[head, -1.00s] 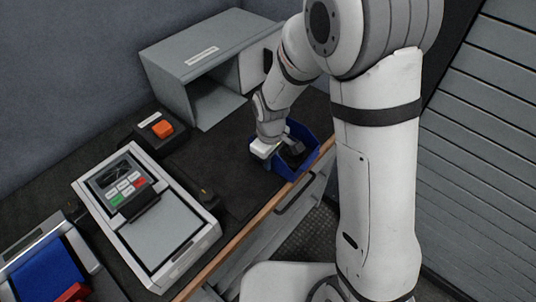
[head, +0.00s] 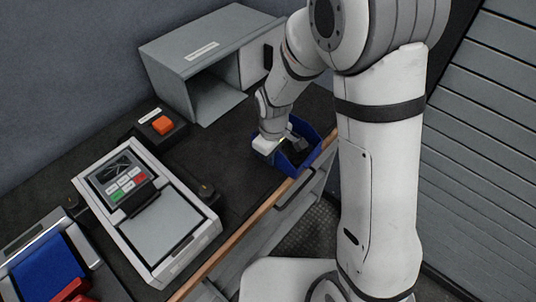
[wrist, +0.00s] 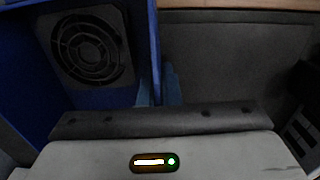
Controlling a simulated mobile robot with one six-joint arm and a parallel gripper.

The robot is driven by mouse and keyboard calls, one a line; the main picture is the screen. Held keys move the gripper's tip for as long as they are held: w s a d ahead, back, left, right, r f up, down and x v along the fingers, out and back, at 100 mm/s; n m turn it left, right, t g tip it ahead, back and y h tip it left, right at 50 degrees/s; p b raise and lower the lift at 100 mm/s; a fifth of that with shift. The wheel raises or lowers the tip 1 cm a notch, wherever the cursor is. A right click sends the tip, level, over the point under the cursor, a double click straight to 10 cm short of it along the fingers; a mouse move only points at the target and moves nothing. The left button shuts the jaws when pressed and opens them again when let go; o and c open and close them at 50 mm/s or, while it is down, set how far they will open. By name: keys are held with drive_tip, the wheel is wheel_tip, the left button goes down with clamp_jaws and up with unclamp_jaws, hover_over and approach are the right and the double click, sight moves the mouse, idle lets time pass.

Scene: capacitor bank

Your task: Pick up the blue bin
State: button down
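The blue bin (head: 311,148) sits near the front edge of the dark counter, beside the grey box. A dark fan-like part (wrist: 91,47) lies inside it. In the wrist view the bin (wrist: 30,75) fills the left side, and its side wall runs down to the fingers. My gripper (wrist: 159,92) has one finger on each side of this wall, with almost no gap, and appears shut on it. In the head view my gripper (head: 270,145) is at the bin's left side, and its fingertips are hidden.
An open grey box (head: 205,55) stands behind the bin. An orange button (head: 163,125) and a keypad device (head: 170,230) are to the left. A blue item with red parts (head: 50,268) is at the lower left.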

sight(283, 169)
drive_tip(key=shift+s+d, duration=0.45)
drive_tip(key=shift+d, duration=0.35)
drive_tip(key=shift+s+d, duration=0.4)
drive_tip(key=shift+d, duration=0.4)
drive_tip(key=c, duration=1.6)
unclamp_jaws()
drive_tip(key=shift+o, duration=0.2)
wheel_tip(283, 169, up, 8)
